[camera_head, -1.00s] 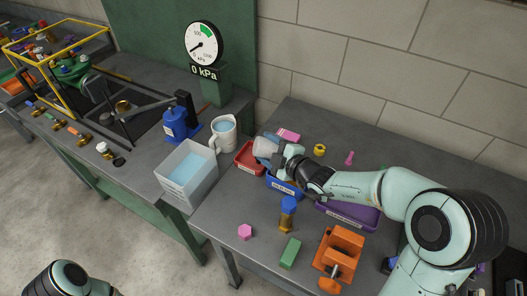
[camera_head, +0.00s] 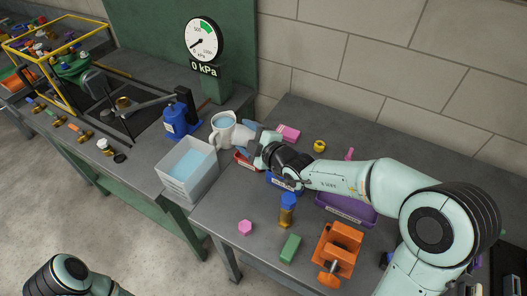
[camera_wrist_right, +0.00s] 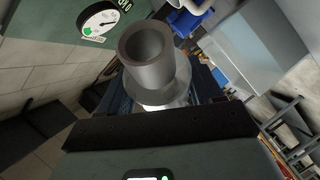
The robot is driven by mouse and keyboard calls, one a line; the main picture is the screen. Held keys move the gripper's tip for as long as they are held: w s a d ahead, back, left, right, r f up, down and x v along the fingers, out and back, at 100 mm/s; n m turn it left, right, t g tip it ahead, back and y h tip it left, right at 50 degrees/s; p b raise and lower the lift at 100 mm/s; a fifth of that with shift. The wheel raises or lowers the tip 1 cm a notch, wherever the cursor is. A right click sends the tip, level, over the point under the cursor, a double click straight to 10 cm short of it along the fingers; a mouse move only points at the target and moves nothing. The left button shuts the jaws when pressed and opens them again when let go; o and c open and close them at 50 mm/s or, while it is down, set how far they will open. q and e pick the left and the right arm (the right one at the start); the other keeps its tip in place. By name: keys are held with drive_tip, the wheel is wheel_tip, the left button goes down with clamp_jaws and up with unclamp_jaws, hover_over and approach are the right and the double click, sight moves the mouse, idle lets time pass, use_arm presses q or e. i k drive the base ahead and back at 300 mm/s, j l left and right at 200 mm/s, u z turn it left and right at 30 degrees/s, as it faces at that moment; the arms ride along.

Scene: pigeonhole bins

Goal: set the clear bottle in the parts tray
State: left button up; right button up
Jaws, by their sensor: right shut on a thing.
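My right gripper (camera_head: 257,142) is shut on a pale grey, open-necked thing that looks like the clear bottle (camera_head: 243,132). It is held above the table, close to the white mug, with part of it hidden by the fingers. In the right wrist view the bottle (camera_wrist_right: 147,58) shows its open round mouth, between the dark fingers of the gripper (camera_wrist_right: 165,97). A purple tray (camera_head: 345,209) with a label lies under my right forearm; I cannot read the label, so I cannot tell if it is the parts tray. My left gripper is out of view.
A white mug (camera_head: 217,139) and a clear tub (camera_head: 176,181) of blue liquid stand left of the gripper. Red (camera_head: 243,161) and blue (camera_head: 285,183) bins lie below it. A blue-capped amber bottle (camera_head: 287,214), green block (camera_head: 290,248) and orange vise (camera_head: 340,250) stand in front.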

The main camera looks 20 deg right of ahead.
sight(347, 202)
drive_tip(key=k+j, duration=0.2)
drive_tip(key=k, duration=0.25)
drive_tip(key=k+j, duration=0.25)
drive_tip(key=k, duration=0.25)
